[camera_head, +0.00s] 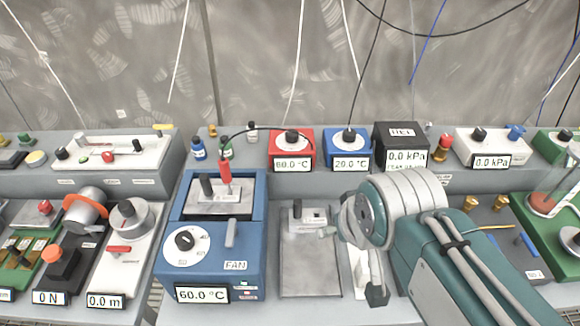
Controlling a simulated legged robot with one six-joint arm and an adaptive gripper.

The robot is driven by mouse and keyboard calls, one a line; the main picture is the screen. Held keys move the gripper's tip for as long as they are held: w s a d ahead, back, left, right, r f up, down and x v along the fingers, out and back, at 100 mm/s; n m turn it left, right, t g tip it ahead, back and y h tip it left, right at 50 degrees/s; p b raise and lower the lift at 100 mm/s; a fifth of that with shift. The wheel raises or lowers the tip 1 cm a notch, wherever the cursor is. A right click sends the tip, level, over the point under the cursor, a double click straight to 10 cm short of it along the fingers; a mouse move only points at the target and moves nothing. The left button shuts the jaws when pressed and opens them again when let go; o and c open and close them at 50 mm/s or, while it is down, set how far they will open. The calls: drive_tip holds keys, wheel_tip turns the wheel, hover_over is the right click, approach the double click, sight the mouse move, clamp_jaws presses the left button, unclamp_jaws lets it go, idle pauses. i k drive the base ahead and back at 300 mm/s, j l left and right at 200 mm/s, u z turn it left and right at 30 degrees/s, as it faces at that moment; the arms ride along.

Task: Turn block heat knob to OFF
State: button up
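A blue box (250,262) stands left of centre. Its front face has a white round dial plate with a black knob (184,239); the printed marks are too small to read surely, so I cannot tell the knob's exact setting. A "60.0 °C" display (202,295) is below the knob. A metal block (218,200) with a red-handled probe and a black post sits on the box's top. My gripper (368,275) hangs at the end of my arm, right of the box and apart from it. Its fingers are partly hidden by the arm, so its opening is unclear.
A grey lever (231,233) and a "FAN" label (236,266) are right of the knob. A grey plate (308,264) lies between the box and my gripper. A red unit (291,148) and another blue unit (350,149) stand behind. A white panel (122,262) is at left.

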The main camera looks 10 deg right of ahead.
sight(184, 241)
drive_tip(key=k+u, duration=0.15)
drive_tip(key=u, duration=1)
drive_tip(key=i+j+z, duration=0.15)
drive_tip(key=j+z, duration=0.2)
